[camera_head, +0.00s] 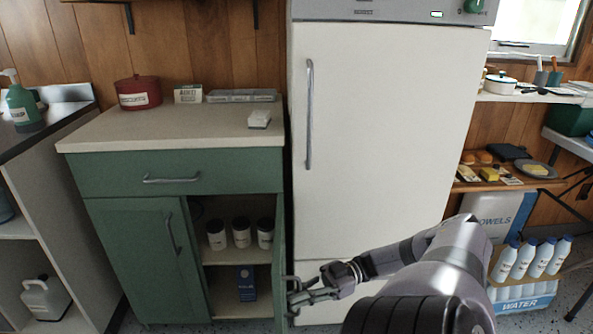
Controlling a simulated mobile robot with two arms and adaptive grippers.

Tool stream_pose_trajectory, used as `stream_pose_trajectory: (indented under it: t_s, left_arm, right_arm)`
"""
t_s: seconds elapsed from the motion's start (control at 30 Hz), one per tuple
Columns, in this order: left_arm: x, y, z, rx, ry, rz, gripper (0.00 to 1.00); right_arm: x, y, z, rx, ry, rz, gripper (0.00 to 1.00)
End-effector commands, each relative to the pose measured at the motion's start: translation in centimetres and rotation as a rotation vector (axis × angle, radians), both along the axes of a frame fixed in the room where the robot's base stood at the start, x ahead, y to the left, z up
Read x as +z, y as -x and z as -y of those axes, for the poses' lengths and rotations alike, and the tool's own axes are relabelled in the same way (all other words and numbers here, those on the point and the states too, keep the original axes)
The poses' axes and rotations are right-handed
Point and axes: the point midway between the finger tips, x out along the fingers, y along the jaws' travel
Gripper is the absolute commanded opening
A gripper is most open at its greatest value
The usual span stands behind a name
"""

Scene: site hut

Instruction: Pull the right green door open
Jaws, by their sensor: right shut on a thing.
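The green cabinet (180,208) stands left of the fridge. Its right green door (279,255) is swung outward and shows nearly edge-on, beside the fridge front. The opening shows two shelves, with white jars (241,234) on the upper one and a blue box (246,283) below. The left green door (135,255) is closed and has a metal handle. My right gripper (294,294) is shut on the right door's handle, at the door's outer side; the handle itself is mostly hidden by the fingers. My left gripper is out of view.
The white fridge (385,130) stands close on the right, behind my right arm. A red pot (138,92) and a grey tray (242,96) sit on the cabinet top. A water bottle crate (525,297) is at the lower right.

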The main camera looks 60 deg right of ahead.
Motion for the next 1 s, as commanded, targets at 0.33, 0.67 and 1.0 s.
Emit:
stream_pose_trajectory:
  t_s: [0.33, 0.67, 1.0]
  left_arm:
    - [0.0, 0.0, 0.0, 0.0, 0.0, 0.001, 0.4]
    - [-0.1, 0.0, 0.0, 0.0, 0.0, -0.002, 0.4]
    - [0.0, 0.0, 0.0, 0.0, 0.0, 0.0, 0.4]
  right_arm:
    - [0.0, 0.0, 0.0, 0.0, -0.001, 0.001, 0.17]
    - [-0.1, 0.7, 1.1, -0.003, 0.001, 0.0, 0.17]
    - [-0.1, 3.5, 5.3, -0.004, 0.001, 0.001, 0.17]
